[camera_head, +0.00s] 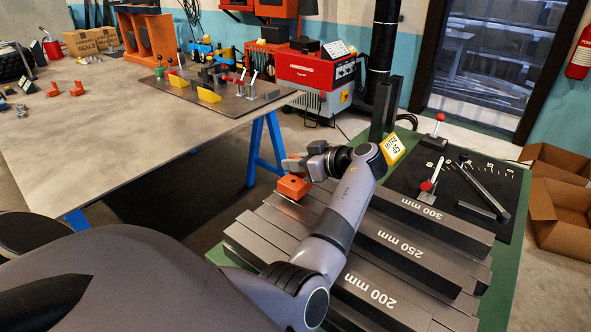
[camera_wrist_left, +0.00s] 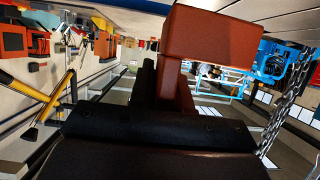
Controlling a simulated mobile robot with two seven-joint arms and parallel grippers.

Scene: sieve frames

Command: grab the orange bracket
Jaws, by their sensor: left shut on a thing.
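An orange bracket (camera_head: 293,187) is at the tip of my left gripper (camera_head: 297,172), by the far left end of the steel bars. In the left wrist view the bracket (camera_wrist_left: 212,38) fills the upper middle as a reddish block, with a narrower part reaching down to the dark jaws (camera_wrist_left: 160,115). My left gripper is shut on it. I cannot tell whether the bracket is clear of the bars under it. My right gripper is not in view.
Steel bars (camera_head: 411,253) marked 200, 250 and 300 mm lie on a green-edged bench. A grey table (camera_head: 110,140) at left carries two small orange brackets (camera_head: 77,88) and a fixture plate (camera_head: 235,101). Cardboard boxes (camera_head: 560,215) stand at right.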

